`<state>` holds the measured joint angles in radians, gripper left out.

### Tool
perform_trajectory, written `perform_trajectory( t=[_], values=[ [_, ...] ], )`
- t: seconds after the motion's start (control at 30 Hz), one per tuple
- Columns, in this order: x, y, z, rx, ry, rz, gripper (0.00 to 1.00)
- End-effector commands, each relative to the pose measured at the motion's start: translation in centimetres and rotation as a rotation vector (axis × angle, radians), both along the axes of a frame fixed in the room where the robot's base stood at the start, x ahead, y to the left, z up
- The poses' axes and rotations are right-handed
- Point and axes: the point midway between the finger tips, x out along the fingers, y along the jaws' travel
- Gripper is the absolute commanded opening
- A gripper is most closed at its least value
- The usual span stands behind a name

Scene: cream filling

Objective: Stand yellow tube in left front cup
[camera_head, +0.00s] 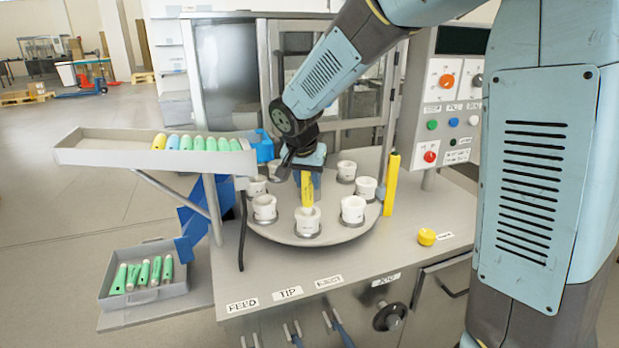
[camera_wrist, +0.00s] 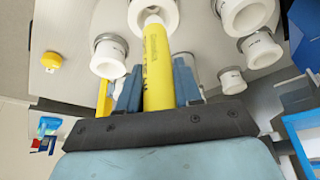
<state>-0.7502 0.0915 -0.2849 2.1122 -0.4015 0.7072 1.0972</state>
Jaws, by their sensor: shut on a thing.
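The yellow tube (camera_head: 307,190) is upright in my gripper (camera_head: 308,178), above the front middle cup (camera_head: 307,224) on the round turntable (camera_head: 340,238). In the wrist view the yellow tube (camera_wrist: 157,65) is between the two blue fingers of my gripper (camera_wrist: 157,85), and its pale end meets the mouth of a white cup (camera_wrist: 172,10). I cannot tell how far the end is inside. Another white cup (camera_head: 264,208) stands on the turntable to the left of the front middle one. My gripper is shut on the tube.
More white cups (camera_head: 352,209) stand around the turntable. A yellow post (camera_head: 391,185) rises at its right. A sloping tray (camera_head: 110,152) with a yellow tube and several green and blue ones is at left. A grey bin (camera_head: 146,295) holds green tubes. A yellow knob (camera_head: 427,237) is at right.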

Motion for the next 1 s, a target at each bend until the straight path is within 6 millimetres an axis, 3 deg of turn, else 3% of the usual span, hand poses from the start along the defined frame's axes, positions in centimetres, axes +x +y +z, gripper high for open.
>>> perform_trajectory(
  t=[1.0],
  values=[
    [0.0, -0.1, -2.9, 0.0, 0.001, -0.001, 0.06]
  ],
)
